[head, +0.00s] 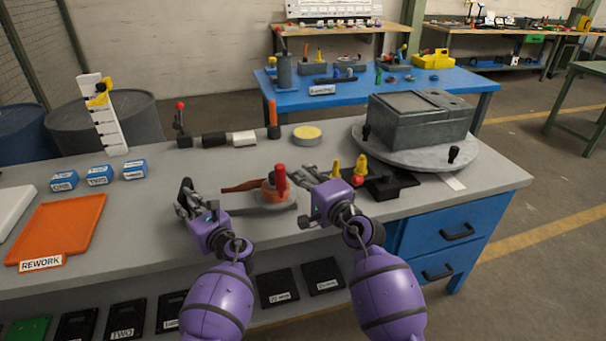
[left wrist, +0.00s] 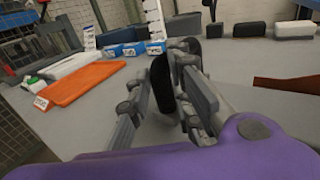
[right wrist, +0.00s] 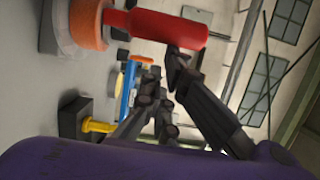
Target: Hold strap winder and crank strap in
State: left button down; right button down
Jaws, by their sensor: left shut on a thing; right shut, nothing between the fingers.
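The strap winder, with an orange-red drum (head: 268,193) on a grey base, stands on the near part of the grey bench. A brown strap (head: 240,187) runs out to its left and shows at the right edge of the left wrist view (left wrist: 285,86). The red crank handle (head: 281,178) stands upright on the drum and is large in the right wrist view (right wrist: 160,27). My right gripper (head: 300,175) is shut and empty just right of the red handle.
A black fixture with yellow pegs (head: 385,184) is close right of my right gripper. Behind stand a grey box (head: 420,120) on a round turntable (head: 375,150) and a yellow-topped disc (head: 307,133). An orange tray (head: 62,228) and blue boxes (head: 99,175) are at left.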

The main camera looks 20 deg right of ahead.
jog(key=shift+a+f, duration=0.1)
jog(key=shift+a, duration=0.1)
jog(key=w+a+m+h, duration=0.1)
jog(key=a, duration=1.1)
jog(key=shift+r+t+h, duration=0.25)
jog(key=shift+t+h, duration=0.05)
jog(key=shift+h, duration=0.1)
jog(key=shift+f+m+h, duration=0.15)
jog(key=shift+m+h, duration=0.15)
jog(key=shift+s, duration=0.1)
dwell(0.7)
jog(key=s+d, duration=0.1)
jog(key=s, duration=1.1)
jog(key=shift+d, duration=0.35)
jog(key=shift+w, duration=0.1)
